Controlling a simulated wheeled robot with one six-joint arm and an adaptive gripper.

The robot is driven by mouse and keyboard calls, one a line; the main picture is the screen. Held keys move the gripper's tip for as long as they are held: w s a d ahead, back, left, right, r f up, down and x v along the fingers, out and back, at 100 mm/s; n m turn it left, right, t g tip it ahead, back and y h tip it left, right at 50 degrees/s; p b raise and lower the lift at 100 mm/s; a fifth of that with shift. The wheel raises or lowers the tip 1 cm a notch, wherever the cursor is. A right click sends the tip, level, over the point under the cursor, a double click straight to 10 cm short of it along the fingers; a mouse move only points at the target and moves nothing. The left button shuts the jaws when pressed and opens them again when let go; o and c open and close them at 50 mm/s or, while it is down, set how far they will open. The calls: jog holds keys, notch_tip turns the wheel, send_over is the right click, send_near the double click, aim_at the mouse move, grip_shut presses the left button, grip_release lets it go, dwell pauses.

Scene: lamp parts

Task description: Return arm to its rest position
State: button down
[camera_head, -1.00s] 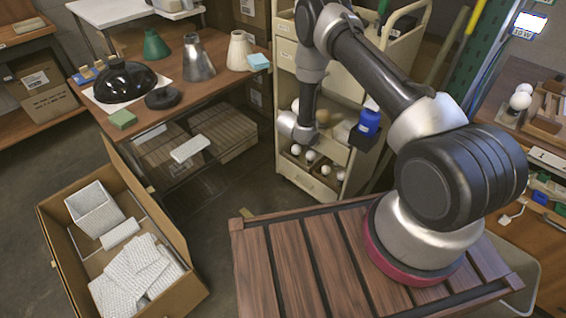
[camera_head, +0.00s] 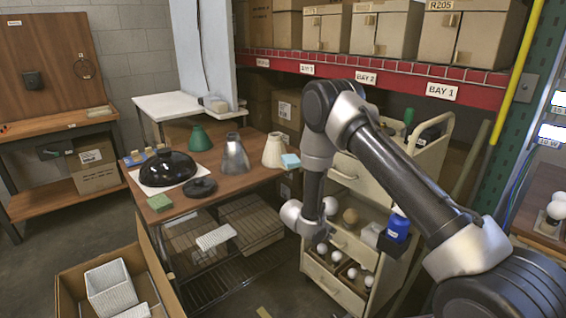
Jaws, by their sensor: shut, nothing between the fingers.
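My arm reaches in from the lower right of the head view. It rises to a bent elbow, then its forearm hangs down to a pale rounded wrist in front of the left side of the cream cart (camera_head: 345,172). The fingers of my gripper do not show. I see no object carried at the wrist.
A wooden table (camera_head: 232,185) at left holds a black dome shade (camera_head: 170,168), a green cone (camera_head: 199,139), a metal cone (camera_head: 235,155) and a cream cone (camera_head: 273,150). An open carton (camera_head: 72,283) stands lower left. A blue bottle (camera_head: 398,226) is at the cart.

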jog(key=d+r+m+g+h, duration=0.1)
jog(key=d+r+m, duration=0.25)
jog(key=r, duration=0.55)
jog(key=d+r+m, duration=0.3)
jog(key=d+r, duration=0.1)
jog(key=r, duration=0.5)
jog(key=s+d+r+m+g, duration=0.1)
jog(key=s+d+r+m, duration=0.2)
jog(key=r, duration=0.4)
jog(key=s+d+r+m+g, duration=0.1)
jog(key=s+d+r+m, duration=0.25)
jog(key=r, duration=0.45)
jog(key=s+d+r+m+y, duration=0.1)
jog(key=s+r+m+y, duration=0.4)
jog(key=s, duration=0.7)
jog(key=s+d+r+m+y, duration=0.1)
jog(key=s+r+m, duration=0.3)
jog(key=s+r, duration=0.5)
jog(key=s+a+f+m+t+y, duration=0.1)
jog(key=s+a, duration=0.3)
jog(key=s, duration=0.6)
jog(key=shift+f+m+t+y, duration=0.35)
jog(key=shift+m+t+y, duration=0.25)
jog(key=shift+t+y, duration=0.15)
